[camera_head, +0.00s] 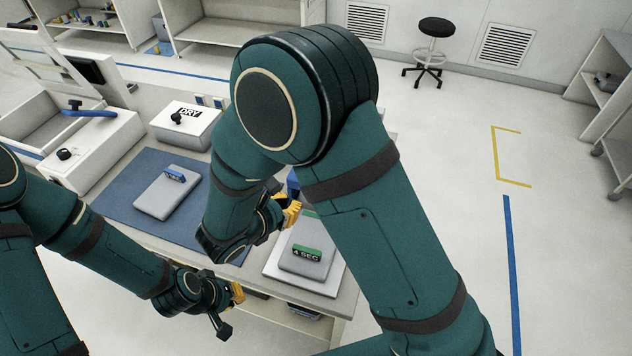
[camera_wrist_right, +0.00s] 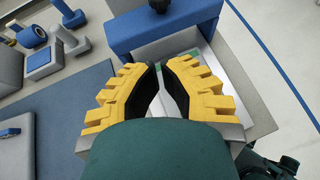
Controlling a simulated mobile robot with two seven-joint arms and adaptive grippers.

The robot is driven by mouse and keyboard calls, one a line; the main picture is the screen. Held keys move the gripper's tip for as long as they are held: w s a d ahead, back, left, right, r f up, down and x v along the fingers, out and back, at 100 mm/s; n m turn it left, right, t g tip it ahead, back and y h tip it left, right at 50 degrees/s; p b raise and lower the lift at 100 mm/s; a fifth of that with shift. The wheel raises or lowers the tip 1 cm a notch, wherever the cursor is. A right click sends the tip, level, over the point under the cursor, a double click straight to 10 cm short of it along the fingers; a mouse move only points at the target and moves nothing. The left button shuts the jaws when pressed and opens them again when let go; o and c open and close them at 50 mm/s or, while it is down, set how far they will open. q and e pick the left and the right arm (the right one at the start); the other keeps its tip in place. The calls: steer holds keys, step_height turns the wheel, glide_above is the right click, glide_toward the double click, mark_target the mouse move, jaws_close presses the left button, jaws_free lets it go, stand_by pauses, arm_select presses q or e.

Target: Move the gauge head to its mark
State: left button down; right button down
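A blue bridge-shaped piece with a black knob on top (camera_wrist_right: 165,28) lies ahead of my right fingertips in the wrist view; it may be the gauge head, but I cannot be sure. In the head view a bit of blue (camera_head: 293,182) shows behind my right arm. My right gripper (camera_head: 290,213) is above the bench's right part; in the wrist view its yellow fingers (camera_wrist_right: 160,72) stand apart with nothing seen between them. My left gripper (camera_head: 236,292) is low by the bench's front edge, its finger opening unclear. I cannot make out the mark.
A grey block labelled "4 SEC" (camera_head: 306,256) sits on a white plate (camera_head: 325,283). A "DRY" box (camera_head: 187,124) and a machine with a blue lever (camera_head: 90,113) stand behind. A stool (camera_head: 430,50) is far off.

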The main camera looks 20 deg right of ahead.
steer(key=r+x, duration=0.1)
steer(key=x, duration=1.2)
steer(key=shift+w+d+r+p, duration=0.2)
steer(key=shift+w+d+p, duration=0.25)
steer(key=shift+w, duration=0.05)
steer(key=w+d, duration=0.1)
steer(key=w, duration=0.1)
steer(key=w+d+b, duration=0.1)
steer(key=w, duration=0.1)
steer(key=shift+d, duration=0.35)
steer(key=shift+a, duration=0.1)
